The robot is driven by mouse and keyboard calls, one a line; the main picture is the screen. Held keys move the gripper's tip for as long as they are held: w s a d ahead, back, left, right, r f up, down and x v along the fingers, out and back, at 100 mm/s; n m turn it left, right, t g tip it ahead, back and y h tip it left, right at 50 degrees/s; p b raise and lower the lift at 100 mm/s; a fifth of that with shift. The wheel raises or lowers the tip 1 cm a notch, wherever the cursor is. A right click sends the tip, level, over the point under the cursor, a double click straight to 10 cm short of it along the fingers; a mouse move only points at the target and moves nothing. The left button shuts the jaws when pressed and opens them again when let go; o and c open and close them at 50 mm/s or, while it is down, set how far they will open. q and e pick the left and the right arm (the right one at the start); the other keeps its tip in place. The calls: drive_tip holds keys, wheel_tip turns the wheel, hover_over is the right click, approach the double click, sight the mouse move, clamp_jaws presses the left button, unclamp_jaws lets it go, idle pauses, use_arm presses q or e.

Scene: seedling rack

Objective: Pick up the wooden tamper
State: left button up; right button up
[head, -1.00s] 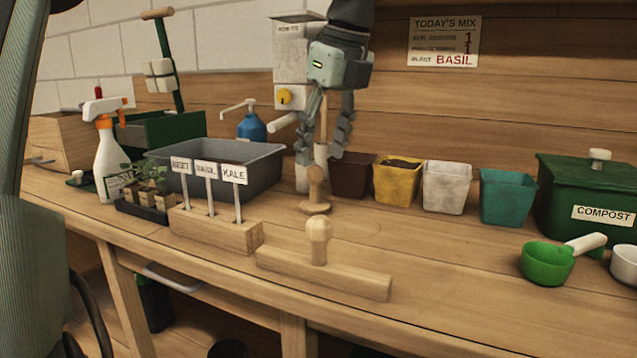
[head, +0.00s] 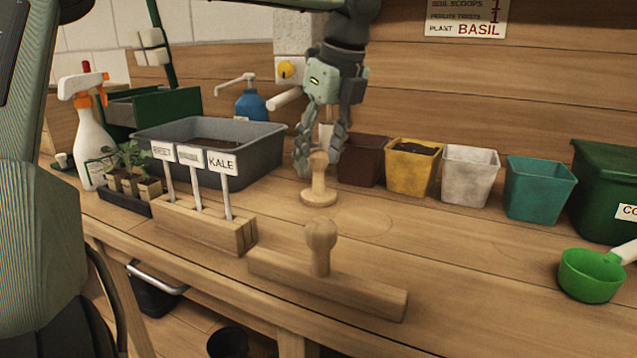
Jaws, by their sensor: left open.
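The wooden tamper (head: 319,187) stands upright on the bench, with a round base, a short stem and a rounded knob. My left gripper (head: 319,166) comes down from above and is open, fingers pointing down. In the head view its two fingers show on either side of the tamper's knob, one left and one right. I cannot tell whether they touch it or are a little behind it. My right gripper is not in view.
A wooden bar with a knob (head: 328,284) lies in front of the tamper. A label block (head: 205,226) with several tags and a grey tub (head: 262,160) are left. A brown pot (head: 361,162) stands close right of the gripper, with a yellow pot (head: 410,170) beyond.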

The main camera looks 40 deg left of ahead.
use_arm(q)
drive_tip(key=shift+a+f, duration=0.15)
drive_tip(key=shift+f, duration=0.4)
clamp_jaws()
drive_tip(key=shift+r, duration=0.15)
